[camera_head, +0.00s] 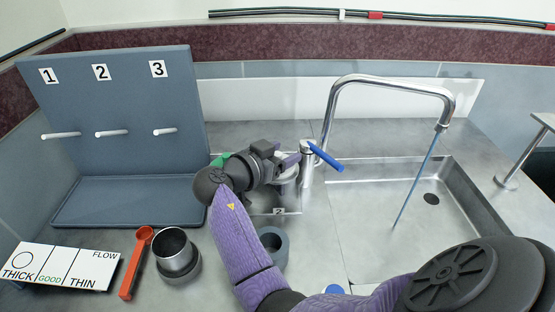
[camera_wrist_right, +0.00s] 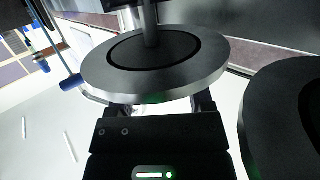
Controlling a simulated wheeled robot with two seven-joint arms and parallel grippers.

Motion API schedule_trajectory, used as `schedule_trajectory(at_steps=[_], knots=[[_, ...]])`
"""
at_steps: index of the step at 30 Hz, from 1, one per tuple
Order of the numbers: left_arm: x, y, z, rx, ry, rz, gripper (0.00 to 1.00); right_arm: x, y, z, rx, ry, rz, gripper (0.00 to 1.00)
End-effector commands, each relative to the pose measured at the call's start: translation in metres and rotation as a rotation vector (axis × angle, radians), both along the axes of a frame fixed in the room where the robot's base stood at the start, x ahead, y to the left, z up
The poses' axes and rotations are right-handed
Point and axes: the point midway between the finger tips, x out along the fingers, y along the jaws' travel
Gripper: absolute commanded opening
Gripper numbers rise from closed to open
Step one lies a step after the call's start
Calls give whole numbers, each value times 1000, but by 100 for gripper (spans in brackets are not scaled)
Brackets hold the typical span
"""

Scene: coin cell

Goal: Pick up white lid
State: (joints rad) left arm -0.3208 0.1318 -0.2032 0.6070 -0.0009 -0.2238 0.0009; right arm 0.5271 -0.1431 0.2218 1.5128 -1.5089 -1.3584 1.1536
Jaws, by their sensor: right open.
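I cannot make out a white lid for certain. My right gripper (camera_head: 287,163) reaches over the counter beside the faucet, next to a grey round piece (camera_head: 286,182) that it partly covers. In the right wrist view a grey disc (camera_wrist_right: 206,78) with a black ring and a thin post fills the space in front of my open right gripper (camera_wrist_right: 157,105). A small whitish patch (camera_wrist_right: 175,107) shows between the fingers, below the disc's rim; I cannot tell what it is. My left gripper is not in view.
The faucet (camera_head: 331,110) with its blue handle (camera_head: 325,157) stands close to the right gripper, beside the sink (camera_head: 350,240).

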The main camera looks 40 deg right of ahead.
Motion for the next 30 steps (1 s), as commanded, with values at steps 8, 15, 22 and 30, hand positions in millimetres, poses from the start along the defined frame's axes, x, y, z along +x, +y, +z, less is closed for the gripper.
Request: schedule_trajectory(at_steps=[8, 15, 22, 30], knots=[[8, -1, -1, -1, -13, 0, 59, 1, -7, -1, 1, -1, 2, 67], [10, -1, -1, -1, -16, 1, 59, 1, -7, -2, 1, 0, 2, 16], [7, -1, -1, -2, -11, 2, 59, 1, -7, -2, 1, 0, 2, 0], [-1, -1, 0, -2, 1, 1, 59, 1, -7, 1, 0, -1, 2, 0]])
